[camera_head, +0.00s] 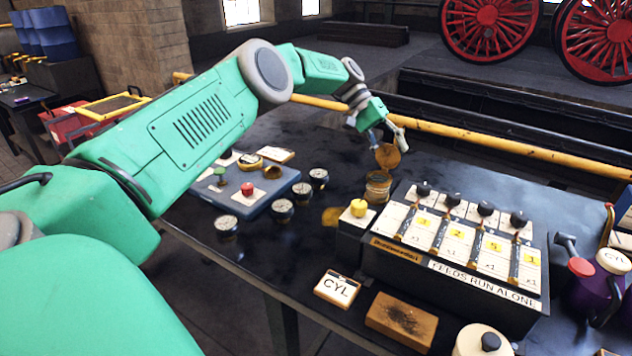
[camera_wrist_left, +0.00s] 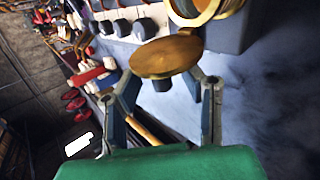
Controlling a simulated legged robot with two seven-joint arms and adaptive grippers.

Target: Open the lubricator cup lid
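The lubricator cup (camera_head: 378,188) is a round brass cup on the dark bench, left of the feed box. Its brass disc lid (camera_head: 388,157) stands steeply tilted up at the cup's far side, so the cup's mouth is uncovered. In the left wrist view the lid (camera_wrist_left: 165,56) shows beside the cup's rim (camera_wrist_left: 203,12), with a dark knob (camera_wrist_left: 162,85) below the disc. My left gripper (camera_head: 388,138) is just above and behind the lid. Its fingers (camera_wrist_left: 167,88) are spread, with the knob between them and gaps on both sides. My right gripper is not in view.
The feed box (camera_head: 450,270) with several black-knobbed levers stands right of the cup. A yellow button (camera_head: 358,208) is close in front. A blue tray (camera_head: 255,205) and several gauges lie left. A yellow rail (camera_head: 470,133) runs behind the bench.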

